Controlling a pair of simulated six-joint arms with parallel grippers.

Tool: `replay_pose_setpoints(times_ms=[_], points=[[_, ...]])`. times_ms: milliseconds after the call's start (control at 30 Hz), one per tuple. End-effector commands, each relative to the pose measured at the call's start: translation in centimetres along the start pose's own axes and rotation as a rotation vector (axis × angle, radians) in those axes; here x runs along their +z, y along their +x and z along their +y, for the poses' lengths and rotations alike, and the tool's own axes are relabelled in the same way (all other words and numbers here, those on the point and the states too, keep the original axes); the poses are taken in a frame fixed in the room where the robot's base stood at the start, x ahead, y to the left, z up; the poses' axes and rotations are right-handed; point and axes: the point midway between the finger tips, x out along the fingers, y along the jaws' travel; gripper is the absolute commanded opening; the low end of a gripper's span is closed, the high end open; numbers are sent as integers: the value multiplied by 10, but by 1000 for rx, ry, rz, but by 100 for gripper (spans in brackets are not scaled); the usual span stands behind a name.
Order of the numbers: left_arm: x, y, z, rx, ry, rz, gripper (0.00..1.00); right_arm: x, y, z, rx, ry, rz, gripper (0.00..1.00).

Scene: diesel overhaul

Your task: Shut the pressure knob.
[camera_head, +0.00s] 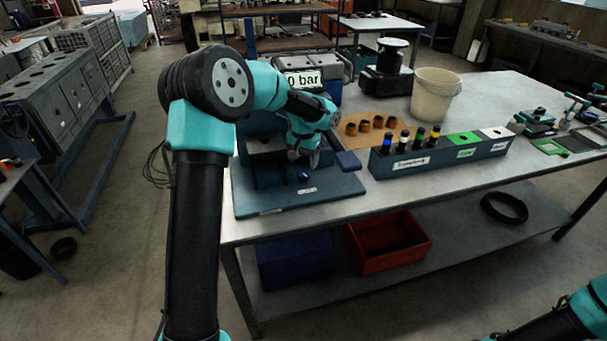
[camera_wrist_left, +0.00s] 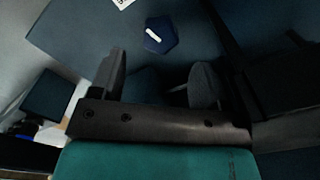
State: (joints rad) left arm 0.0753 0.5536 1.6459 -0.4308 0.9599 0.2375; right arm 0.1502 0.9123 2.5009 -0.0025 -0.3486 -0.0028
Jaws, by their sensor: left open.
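The pressure knob (camera_head: 303,177) is a small dark blue knob on the blue base plate of the test stand (camera_head: 270,204). In the left wrist view the knob (camera_wrist_left: 160,35) is a dark faceted shape with a white bar on top, beyond my fingers. My left gripper (camera_head: 304,156) hangs just above and behind the knob in the head view. In the left wrist view the left gripper (camera_wrist_left: 158,78) has its two fingers apart with nothing seen between them, and the knob lies outside them. A display (camera_head: 304,78) reads "0 bar", its left edge covered by my arm.
A blue rack (camera_head: 440,158) with coloured injectors stands right of the stand. Behind it are an orange tray (camera_head: 352,141) of dark cups and a cream bucket (camera_head: 436,95). A dark blue block (camera_head: 348,161) sits by the stand. The table front is clear.

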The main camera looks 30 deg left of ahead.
Motion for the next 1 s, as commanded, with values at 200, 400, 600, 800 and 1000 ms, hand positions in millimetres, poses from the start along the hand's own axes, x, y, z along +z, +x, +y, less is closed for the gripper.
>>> replay_pose_setpoints(times_ms=[200,400,600,800,1000], points=[[1,37,0,1,0,-4,69,0,0,0,0,0,0,0],[0,58,0,0,1,-1,69,0,0,0,0,0,0,0],[0,63,0,0,0,0,69,0,0,0,0,0,0,0],[0,63,0,0,0,0,66,0,0,0,0,0,0,0],[0,63,0,0,0,0,47,0,0,0,0,0,0,0]])
